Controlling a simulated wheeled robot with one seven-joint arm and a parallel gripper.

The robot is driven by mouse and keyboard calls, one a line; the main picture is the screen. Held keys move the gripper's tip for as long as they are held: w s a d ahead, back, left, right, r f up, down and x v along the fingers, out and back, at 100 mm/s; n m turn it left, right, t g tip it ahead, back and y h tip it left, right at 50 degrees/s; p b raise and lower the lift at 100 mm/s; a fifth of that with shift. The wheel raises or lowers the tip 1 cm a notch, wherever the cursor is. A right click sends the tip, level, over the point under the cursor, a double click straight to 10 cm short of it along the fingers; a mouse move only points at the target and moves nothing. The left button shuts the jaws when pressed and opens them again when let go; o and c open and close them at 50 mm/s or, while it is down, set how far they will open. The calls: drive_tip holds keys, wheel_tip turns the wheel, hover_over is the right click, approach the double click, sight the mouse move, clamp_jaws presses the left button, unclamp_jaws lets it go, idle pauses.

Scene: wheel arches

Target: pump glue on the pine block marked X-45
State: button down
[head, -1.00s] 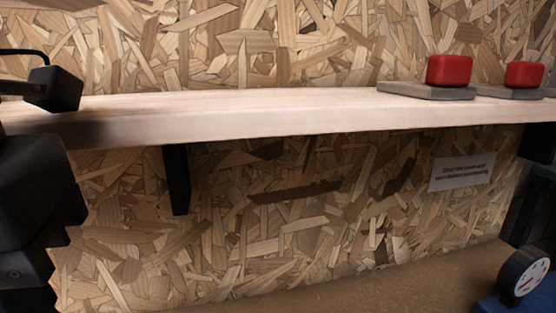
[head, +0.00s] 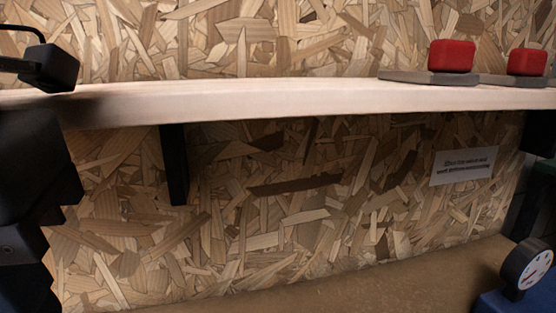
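No pine block marked X-45 and no glue pump can be made out in the head view. My gripper's fingers do not show. Dark angular parts at the left edge look like part of my arm, but I cannot be sure.
A pale wooden shelf (head: 300,100) crosses the view on black brackets (head: 175,165). Two red blocks (head: 452,56) (head: 527,62) sit on grey plates at its right. A black block (head: 50,68) with a cable is at far left. A paper label (head: 464,165) and round gauge (head: 527,269) are lower right.

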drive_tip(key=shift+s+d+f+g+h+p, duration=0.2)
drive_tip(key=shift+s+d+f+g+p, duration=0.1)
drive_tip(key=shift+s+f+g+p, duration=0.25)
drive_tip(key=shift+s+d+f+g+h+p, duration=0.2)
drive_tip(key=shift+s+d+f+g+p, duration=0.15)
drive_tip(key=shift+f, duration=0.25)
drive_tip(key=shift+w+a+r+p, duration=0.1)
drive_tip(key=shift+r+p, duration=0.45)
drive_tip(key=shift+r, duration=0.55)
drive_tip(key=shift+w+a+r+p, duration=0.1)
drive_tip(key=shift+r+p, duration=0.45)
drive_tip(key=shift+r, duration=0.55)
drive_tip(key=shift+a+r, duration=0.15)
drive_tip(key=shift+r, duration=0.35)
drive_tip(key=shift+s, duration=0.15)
